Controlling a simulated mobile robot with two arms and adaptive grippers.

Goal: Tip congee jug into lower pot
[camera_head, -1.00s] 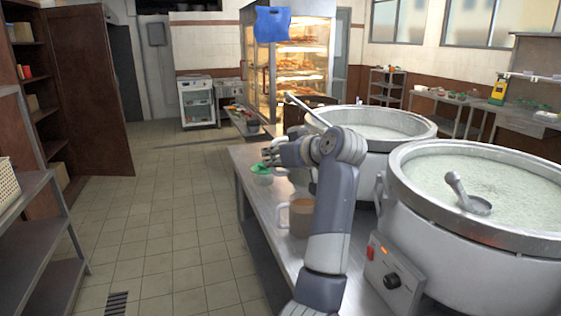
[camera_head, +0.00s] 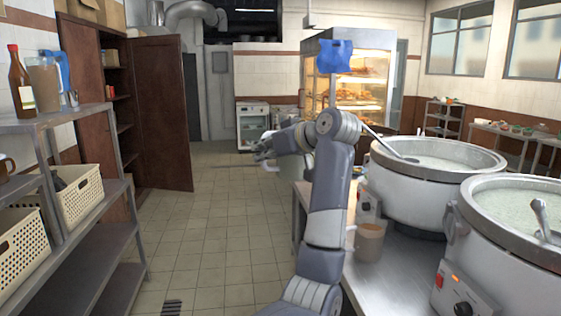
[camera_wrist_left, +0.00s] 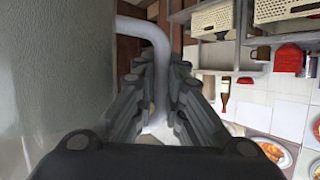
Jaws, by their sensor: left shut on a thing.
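My left gripper (camera_head: 262,158) is held out over the floor left of the counter. In the left wrist view its fingers (camera_wrist_left: 160,95) are shut on a pale tubular handle (camera_wrist_left: 158,60). The handle joins a large grey-green smooth body (camera_wrist_left: 55,80), which I take to be the congee jug. Two big pots of pale congee stand on the right: a farther pot (camera_head: 425,200) and a nearer pot (camera_head: 500,255), each with a ladle. My right gripper is not in view.
A tan mug (camera_head: 370,243) stands on the steel counter (camera_head: 395,275) beside the pots. Left shelves (camera_head: 80,118) hold a bottle (camera_head: 20,80), another jug (camera_head: 46,85) and baskets (camera_head: 80,200). The tiled floor (camera_head: 215,240) between is clear. A lit display case (camera_head: 360,95) stands behind.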

